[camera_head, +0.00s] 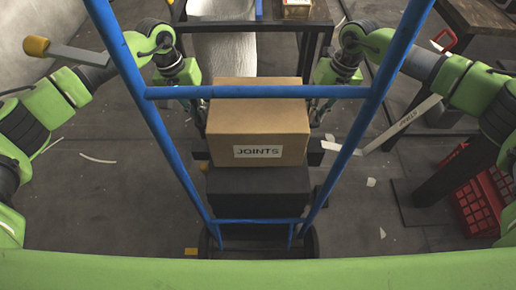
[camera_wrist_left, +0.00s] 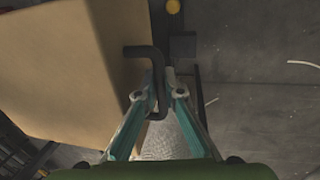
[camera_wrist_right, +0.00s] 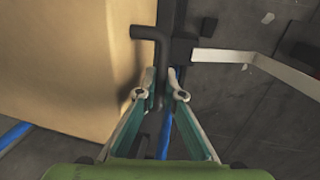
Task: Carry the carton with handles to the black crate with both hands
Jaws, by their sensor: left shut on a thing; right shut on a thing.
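The carton (camera_head: 258,125), brown with a "JOINTS" label, is between my grippers, above or on a dark box-shaped thing (camera_head: 258,188). I cannot tell whether that dark thing is the black crate. My left gripper (camera_head: 197,106) is shut on the carton's left handle, a dark bent bar (camera_wrist_left: 152,53) in the left wrist view. My right gripper (camera_head: 318,110) is shut on its right handle, another dark bar (camera_wrist_right: 150,33) in the right wrist view. The carton looks roughly level. Its underside is hidden.
A blue tubular frame (camera_head: 255,91) stands between my head and the carton. A red crate (camera_head: 480,205) is at the right. A dark table (camera_head: 258,25) with a small box (camera_head: 297,9) is at the back. Pale scraps litter the grey floor.

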